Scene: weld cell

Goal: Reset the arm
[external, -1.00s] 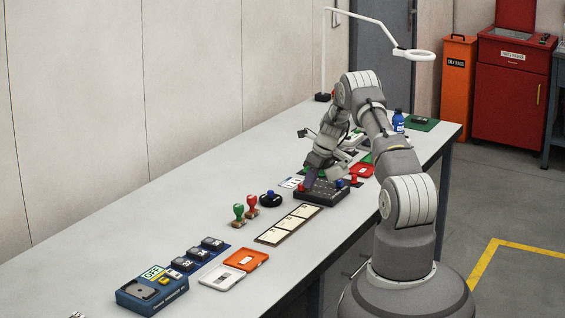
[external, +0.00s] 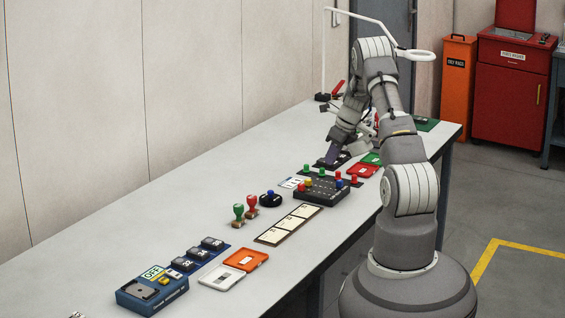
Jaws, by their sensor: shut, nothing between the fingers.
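My gripper (external: 332,160) is at the lower end of my raised, bent arm, over the bench beyond the black block with coloured pegs (external: 321,190). It is shut and empty, pointing down, with a dark purple tip low near a dark pad. I cannot tell whether the tip touches the pad. My forearm hides part of the bench behind it.
A red pad (external: 362,171) lies just right of my gripper. Two stamps, a green one (external: 238,215) and a red one (external: 252,206), stand nearer. A blue box (external: 150,290) sits at the near end. A lamp arm (external: 365,20) hangs above.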

